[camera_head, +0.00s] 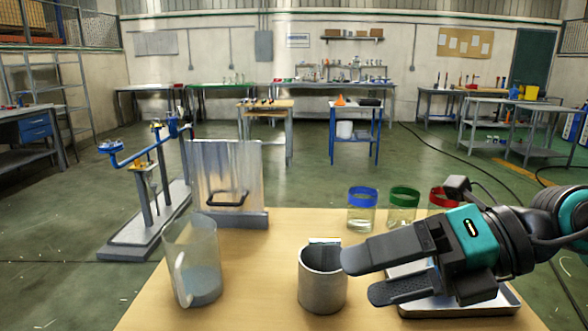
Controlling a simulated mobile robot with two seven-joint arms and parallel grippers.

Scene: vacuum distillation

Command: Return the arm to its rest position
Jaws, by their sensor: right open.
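My right gripper (372,276) comes in from the right above the wooden table. Its two dark fingers point left and stand apart, with nothing visible between them. The upper fingertip is close to the right rim of a grey cylindrical container (322,288); I cannot tell whether they touch. The gripper and its teal wrist cover much of a metal tray (462,304) at the table's right. My left gripper does not show.
A clear beaker (194,262) stands at the table's left. Jars with blue (362,209), green (403,208) and red (442,198) bands stand behind. A metal plate with a black handle (227,182) and a blue-armed stand (148,200) are at back left.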

